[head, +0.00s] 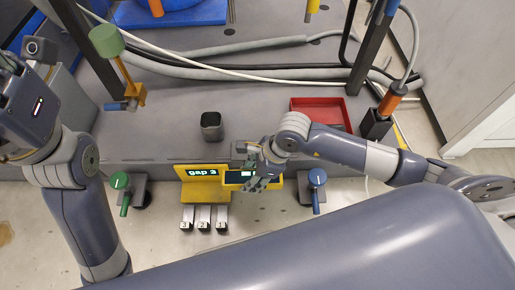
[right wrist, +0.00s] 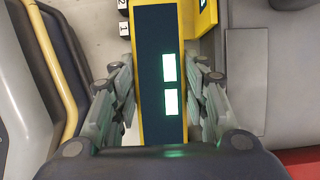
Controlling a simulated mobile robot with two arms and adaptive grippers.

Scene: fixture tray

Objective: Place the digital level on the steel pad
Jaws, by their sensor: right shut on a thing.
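The digital level (right wrist: 159,75) is a yellow-framed bar with a dark face and two lit green windows. My right gripper (right wrist: 160,105) is shut on it, with a finger on each long side. In the head view the level (head: 237,177) is partly hidden by my right gripper (head: 258,179), at the front edge of the grey bench, just right of a yellow block reading "gap 3" (head: 203,172). I cannot tell whether the level touches anything below. I cannot pick out the steel pad for certain. My left arm shows at the left, but its gripper does not.
Metal blocks numbered 3, 2 and 1 (head: 204,217) sit below the display block. A green-handled clamp (head: 122,188) and a blue-handled one (head: 317,184) flank it. A dark cup (head: 211,126) and a red tray (head: 318,108) stand behind. Cables cross the back.

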